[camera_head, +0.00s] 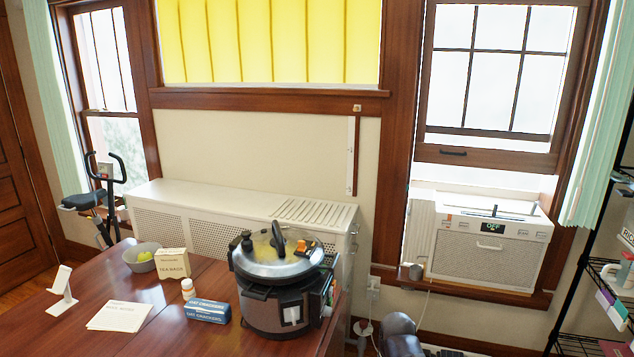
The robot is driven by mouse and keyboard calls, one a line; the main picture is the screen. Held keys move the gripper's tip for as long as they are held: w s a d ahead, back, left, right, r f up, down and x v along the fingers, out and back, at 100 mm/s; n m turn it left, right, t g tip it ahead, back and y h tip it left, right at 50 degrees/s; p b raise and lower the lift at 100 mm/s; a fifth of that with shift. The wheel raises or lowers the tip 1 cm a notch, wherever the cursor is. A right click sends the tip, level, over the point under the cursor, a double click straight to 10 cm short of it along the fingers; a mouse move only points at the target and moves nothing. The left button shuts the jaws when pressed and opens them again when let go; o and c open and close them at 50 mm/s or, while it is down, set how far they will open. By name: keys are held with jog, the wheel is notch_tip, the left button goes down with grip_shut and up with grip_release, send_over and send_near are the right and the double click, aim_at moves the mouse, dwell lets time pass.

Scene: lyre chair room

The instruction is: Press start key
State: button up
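No key marked start can be made out in this view. A multi-cooker (276,278) with a steel lid and black handles stands upright on the right end of the wooden table. A white window air conditioner (490,250) sits in the right window, with a dark display (492,227) that seems to read OFF. Small marks beside that display cannot be told apart. My gripper is not in view.
On the table (185,325) are a blue cracker box (207,311), a small bottle (188,289), a tea bags box (172,263), a bowl (142,257), papers (118,316) and a white stand (62,291). A dark rounded object (398,335) is at the bottom. A shelf rack stands right.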

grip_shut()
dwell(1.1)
